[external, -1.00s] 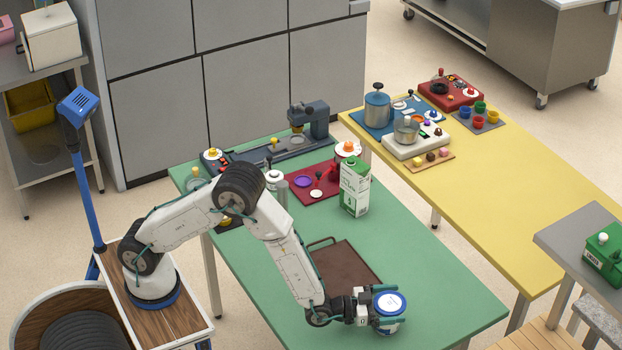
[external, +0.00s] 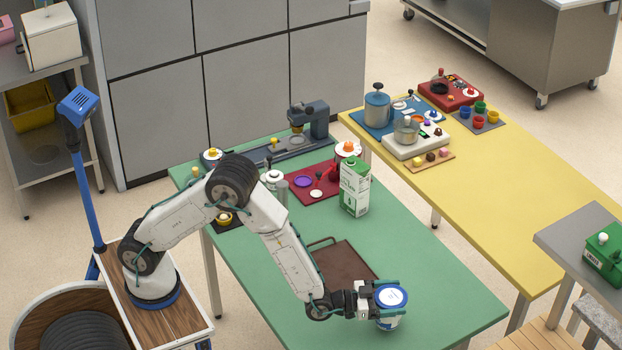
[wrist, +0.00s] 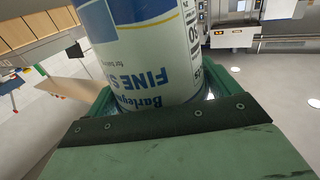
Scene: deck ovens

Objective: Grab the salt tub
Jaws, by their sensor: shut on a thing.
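The salt tub (external: 391,297) is a white and blue cylinder with a white lid ringed in blue, near the right front part of the green table (external: 440,290). My gripper (external: 388,306) is shut around its sides. In the wrist view, the tub (wrist: 150,55) stands between the green jaws (wrist: 160,105), with "FINE S" lettering showing. The tub looks about upright in the external view. Its base is partly hidden, and I cannot tell whether it clears the table.
A brown tray (external: 343,262) lies left of the tub. A green and white carton (external: 355,187) stands farther back, near a dark red mat (external: 299,197) with small items. The green table is clear right of the tub.

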